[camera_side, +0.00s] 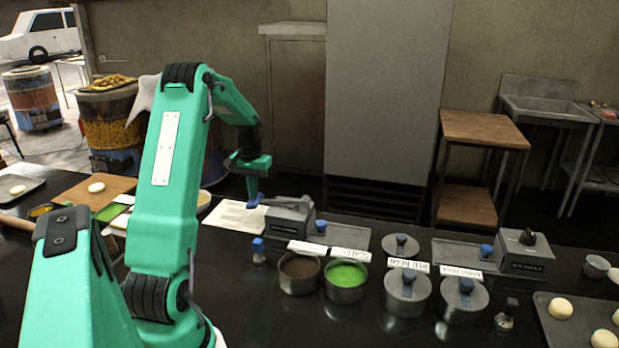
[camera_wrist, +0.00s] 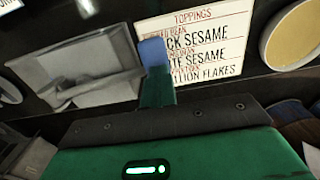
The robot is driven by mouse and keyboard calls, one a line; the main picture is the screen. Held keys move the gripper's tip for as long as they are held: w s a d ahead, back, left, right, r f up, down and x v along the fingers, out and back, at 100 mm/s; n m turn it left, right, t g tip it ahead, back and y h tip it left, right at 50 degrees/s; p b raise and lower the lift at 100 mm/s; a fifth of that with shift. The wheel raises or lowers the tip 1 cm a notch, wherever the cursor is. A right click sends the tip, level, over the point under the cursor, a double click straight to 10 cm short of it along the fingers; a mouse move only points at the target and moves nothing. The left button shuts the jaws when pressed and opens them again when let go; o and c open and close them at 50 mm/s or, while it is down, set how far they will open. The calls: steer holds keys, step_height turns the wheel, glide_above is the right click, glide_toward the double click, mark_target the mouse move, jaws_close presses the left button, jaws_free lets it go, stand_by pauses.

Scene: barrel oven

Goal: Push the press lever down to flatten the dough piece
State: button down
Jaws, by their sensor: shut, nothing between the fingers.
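My gripper (camera_side: 254,199) is shut and empty, pointing down with its blue tip just left of a grey box-shaped device (camera_side: 290,220) on the dark counter, which looks like the press. In the wrist view, my gripper's blue tip (camera_wrist: 152,54) is to the right of that grey device (camera_wrist: 75,65). A grey bar, likely the press lever (camera_wrist: 95,88), runs across the device toward the tip. I cannot tell whether the tip touches the bar. No dough piece shows at the device; any piece there is hidden.
A toppings sheet (camera_side: 236,216) lies left of the device. In front stand a blue-capped bottle (camera_side: 259,250), a brown-filled pot (camera_side: 299,270), a green-filled pot (camera_side: 346,277) and lidded pots. Another grey machine (camera_side: 524,255) and a dough tray (camera_side: 577,338) are at right.

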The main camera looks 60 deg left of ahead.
steer(key=shift+r, duration=0.15)
step_height(320, 180, up, 9)
steer(key=shift+w+d, duration=0.4)
stand_by(1.2)
steer(key=shift+r, duration=2.85)
